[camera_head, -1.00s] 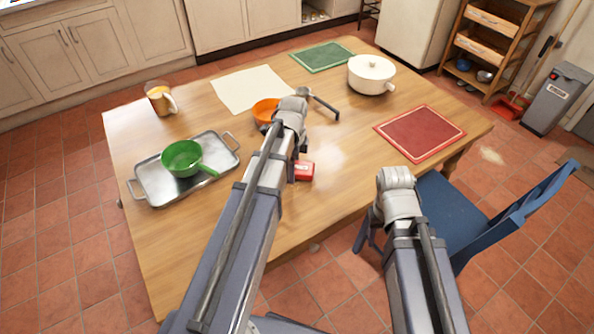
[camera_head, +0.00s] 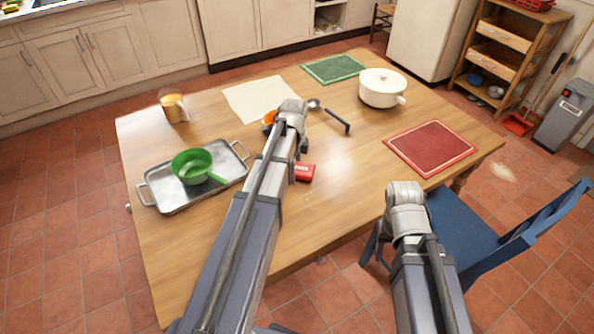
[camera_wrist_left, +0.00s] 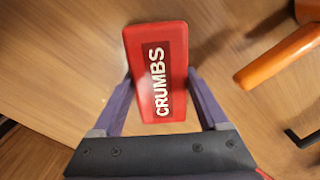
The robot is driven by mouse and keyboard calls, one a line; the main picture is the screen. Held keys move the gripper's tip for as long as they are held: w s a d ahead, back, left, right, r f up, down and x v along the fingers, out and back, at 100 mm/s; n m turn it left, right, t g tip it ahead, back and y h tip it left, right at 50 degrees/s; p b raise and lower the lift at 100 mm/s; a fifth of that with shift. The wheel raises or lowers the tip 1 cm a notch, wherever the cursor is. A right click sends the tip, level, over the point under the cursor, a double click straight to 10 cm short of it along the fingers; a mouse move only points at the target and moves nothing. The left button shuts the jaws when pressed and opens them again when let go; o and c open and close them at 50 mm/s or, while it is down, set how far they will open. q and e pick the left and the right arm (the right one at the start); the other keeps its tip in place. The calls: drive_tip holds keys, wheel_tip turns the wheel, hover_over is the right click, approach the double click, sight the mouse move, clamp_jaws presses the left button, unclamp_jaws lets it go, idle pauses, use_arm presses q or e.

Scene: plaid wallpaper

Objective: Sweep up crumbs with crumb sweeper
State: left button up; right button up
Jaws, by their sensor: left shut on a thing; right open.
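The crumb sweeper (camera_head: 306,173) is a small red block on the wooden table (camera_head: 345,205), in front of my left arm's end. In the left wrist view the crumb sweeper (camera_wrist_left: 157,72) shows a dark label reading CRUMBS. My left gripper (camera_wrist_left: 160,108) is shut on it, one finger on each side. In the head view my left arm hides most of that gripper. My right gripper (camera_head: 404,192) is over the near right edge of the table by the blue chair; its fingers are hidden from the head view. I cannot make out crumbs clearly on the table.
A metal tray (camera_head: 235,160) with a green pan (camera_head: 192,166) is left, a white pot (camera_head: 382,88) and red mat (camera_head: 429,148) right. A blue chair (camera_head: 460,222) stands at the near right.

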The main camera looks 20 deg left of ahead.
use_arm(q)
wheel_tip(320, 180, up, 6)
drive_tip(key=p, duration=0.6)
idle(0.4)
wheel_tip(320, 180, up, 3)
drive_tip(key=p, duration=0.3)
idle(0.4)
